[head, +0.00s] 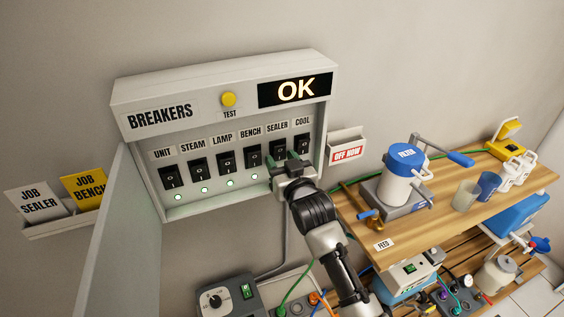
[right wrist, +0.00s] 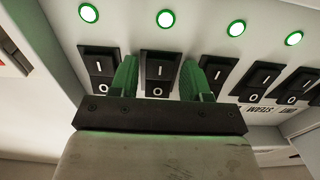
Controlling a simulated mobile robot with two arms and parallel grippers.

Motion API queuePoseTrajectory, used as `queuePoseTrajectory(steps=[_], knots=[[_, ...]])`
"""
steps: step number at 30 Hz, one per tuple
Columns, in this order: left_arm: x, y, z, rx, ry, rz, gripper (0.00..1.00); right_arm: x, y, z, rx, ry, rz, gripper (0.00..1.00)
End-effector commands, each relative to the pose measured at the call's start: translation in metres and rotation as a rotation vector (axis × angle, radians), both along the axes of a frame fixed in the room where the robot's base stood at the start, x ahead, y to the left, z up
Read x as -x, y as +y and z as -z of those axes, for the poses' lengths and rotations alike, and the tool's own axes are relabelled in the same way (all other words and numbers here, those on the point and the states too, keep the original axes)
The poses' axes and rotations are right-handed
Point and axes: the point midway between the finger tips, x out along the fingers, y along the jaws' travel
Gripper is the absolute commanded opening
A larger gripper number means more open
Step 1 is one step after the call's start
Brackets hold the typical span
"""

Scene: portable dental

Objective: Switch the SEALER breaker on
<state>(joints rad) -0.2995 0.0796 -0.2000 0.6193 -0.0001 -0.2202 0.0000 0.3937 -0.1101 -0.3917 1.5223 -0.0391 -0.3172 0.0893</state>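The breaker box (head: 118,97) hangs on the wall, with a row of black rocker switches under labels. The SEALER switch (head: 277,147) is second from the right, between BENCH (head: 253,155) and COOL (head: 304,145). My right gripper (head: 281,158) is at its lower part. In the right wrist view, my open right gripper (right wrist: 158,72) has one green finger on each side of the SEALER switch (right wrist: 158,71), with nothing held. The nearby light (right wrist: 166,18) glows green. The switch's tilt is hard to tell. My left gripper is not in view.
The box's door (head: 125,215) stands open at left. The display (head: 295,91) reads OK beside a yellow TEST button (head: 228,99). An OFF NOW card holder (head: 346,146) is just right of the box. A wooden bench (head: 400,240) with equipment stands at right.

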Motion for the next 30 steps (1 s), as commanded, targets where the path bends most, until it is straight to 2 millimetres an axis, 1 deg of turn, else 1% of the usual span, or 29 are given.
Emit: queuePoseTrajectory(steps=[1,2,9,13,17,22,27,30], knots=[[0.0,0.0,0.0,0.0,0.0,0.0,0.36,0.0,0.0,0.0,0.0,0.0,0.0,0.55],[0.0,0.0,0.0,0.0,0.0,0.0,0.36,0.0,0.0,0.0,0.0,0.0,0.0,0.57],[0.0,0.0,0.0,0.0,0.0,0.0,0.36,0.0,0.0,0.0,0.0,0.0,0.0,0.57],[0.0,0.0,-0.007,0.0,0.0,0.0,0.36,0.006,-0.003,-0.002,0.0,0.001,0.0,0.57],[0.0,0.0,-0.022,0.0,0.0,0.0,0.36,0.024,-0.01,-0.003,0.001,0.003,0.0,0.57],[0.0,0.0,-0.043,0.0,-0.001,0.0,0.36,0.055,-0.023,-0.002,0.002,0.004,0.0,0.57],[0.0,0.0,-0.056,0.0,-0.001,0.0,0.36,0.082,-0.034,0.001,0.001,0.003,0.0,0.57],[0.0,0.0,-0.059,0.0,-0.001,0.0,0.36,0.092,-0.038,0.003,0.001,0.003,0.0,0.57]])
